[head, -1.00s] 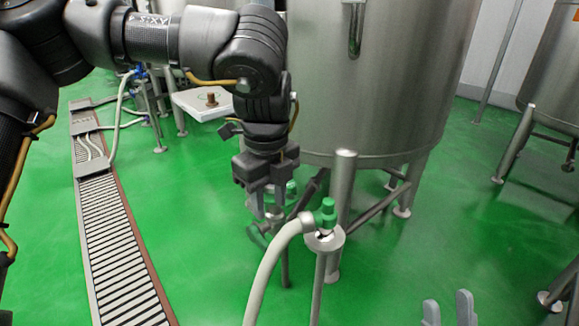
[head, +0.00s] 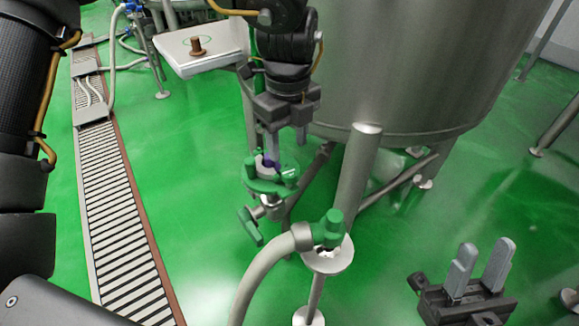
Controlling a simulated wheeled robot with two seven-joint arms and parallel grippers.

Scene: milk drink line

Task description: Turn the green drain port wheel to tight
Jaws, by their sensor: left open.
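The green drain port wheel (head: 262,187) sits on a metal fitting low beside the tank, in the middle of the head view. It has a pale, partly hidden hub and some dark purple at its centre. My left gripper (head: 282,152) points down from above with its fingers apart, the fingertips at the wheel's top. I cannot tell whether they touch the wheel. A green lever (head: 250,226) hangs from the fitting below the wheel. My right gripper (head: 480,268) is open and empty at the lower right, pointing up.
A hose with a green cap-like valve (head: 329,231) stands on a metal post just in front of the wheel. The steel tank (head: 400,60) and its leg (head: 358,175) are close at the right. A floor drain grate (head: 112,210) runs along the left.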

